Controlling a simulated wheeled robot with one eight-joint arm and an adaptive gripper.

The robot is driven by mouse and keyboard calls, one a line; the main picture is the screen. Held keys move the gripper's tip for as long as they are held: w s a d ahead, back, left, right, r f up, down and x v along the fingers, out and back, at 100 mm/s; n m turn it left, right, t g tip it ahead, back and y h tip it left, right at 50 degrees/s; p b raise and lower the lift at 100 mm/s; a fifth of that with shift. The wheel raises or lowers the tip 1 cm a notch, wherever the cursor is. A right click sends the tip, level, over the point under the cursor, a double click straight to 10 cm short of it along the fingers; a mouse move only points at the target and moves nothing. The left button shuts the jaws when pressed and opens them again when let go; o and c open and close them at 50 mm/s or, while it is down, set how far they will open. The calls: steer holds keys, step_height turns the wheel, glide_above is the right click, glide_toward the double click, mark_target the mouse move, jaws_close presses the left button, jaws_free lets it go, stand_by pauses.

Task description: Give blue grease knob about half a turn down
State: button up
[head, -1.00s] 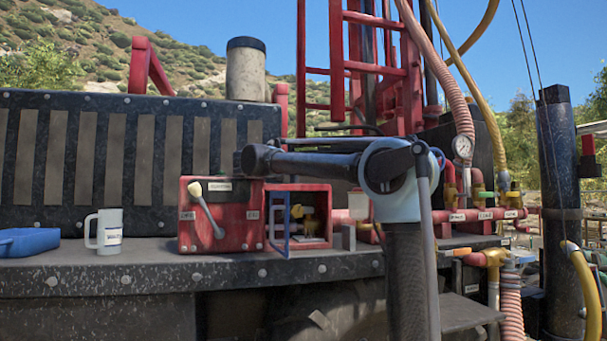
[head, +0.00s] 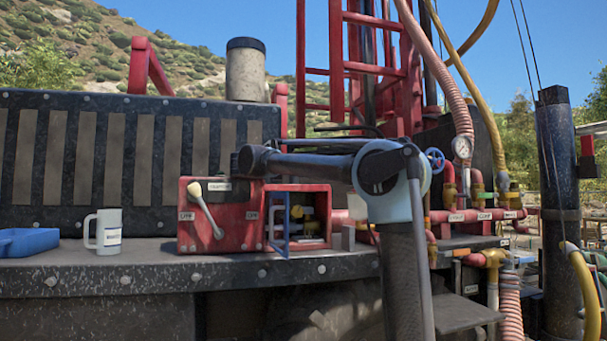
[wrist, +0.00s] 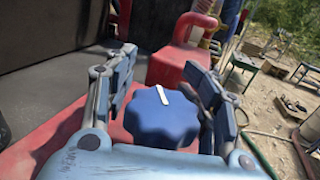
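The blue grease knob (wrist: 160,118) shows in the wrist view as a lobed blue knob with a white mark on its top. It sits over a red surface. My gripper (wrist: 160,60) is open, with one finger on each side of the knob. I cannot tell whether either finger touches it. In the head view I cannot make out this knob or my gripper.
A red box (head: 217,230) with a white-knobbed lever and an open red cubby (head: 315,198) stand on the dark deck. A mug (head: 109,233) and blue tray (head: 27,242) are left. A blue handwheel (head: 435,160) and red pipes (head: 463,215) are right.

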step_height(320, 180, up, 10)
stand_by(0.6)
steer(key=shift+w, duration=0.1)
